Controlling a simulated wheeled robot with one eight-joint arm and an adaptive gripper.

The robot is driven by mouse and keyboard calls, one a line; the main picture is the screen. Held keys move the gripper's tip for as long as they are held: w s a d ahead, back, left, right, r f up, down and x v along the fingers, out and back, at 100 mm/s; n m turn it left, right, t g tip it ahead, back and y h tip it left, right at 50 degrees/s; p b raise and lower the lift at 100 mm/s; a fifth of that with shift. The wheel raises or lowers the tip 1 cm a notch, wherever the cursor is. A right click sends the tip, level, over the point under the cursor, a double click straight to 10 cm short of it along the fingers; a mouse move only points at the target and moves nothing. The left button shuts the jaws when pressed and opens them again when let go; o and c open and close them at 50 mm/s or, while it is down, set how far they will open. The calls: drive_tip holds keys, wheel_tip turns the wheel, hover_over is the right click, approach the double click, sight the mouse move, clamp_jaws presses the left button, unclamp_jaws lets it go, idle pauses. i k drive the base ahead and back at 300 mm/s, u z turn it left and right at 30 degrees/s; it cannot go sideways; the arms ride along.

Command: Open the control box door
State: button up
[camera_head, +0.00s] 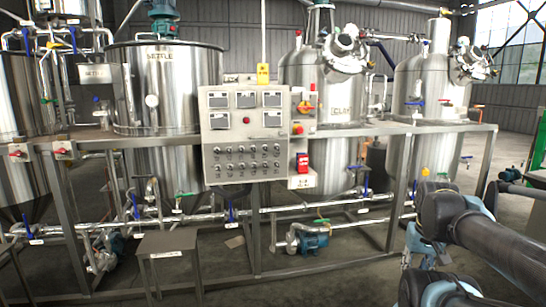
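The grey control box (243,133) is mounted upright on the front of the metal frame, near the middle of the head view. Its face carries several square displays in the upper half and rows of small round knobs or buttons below. The face looks flat, with no open door or gap that I can make out. No handle on it is clear to me. My arm (495,250) is at the lower right, well apart from the box. I cannot make out my gripper's fingers.
Narrow switch boxes with a red-and-yellow switch (306,107) and a red switch (302,162) adjoin the box's right side. Steel tanks (168,85) stand behind. A small metal table (168,241) stands below left. Pipes and a blue pump (312,243) run low. Some floor in front is bare.

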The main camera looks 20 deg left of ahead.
sight(234, 117)
drive_tip(key=u, duration=1.3)
drive_tip(key=k, duration=0.85)
drive_tip(key=u, duration=0.7)
drive_tip(key=i, duration=1)
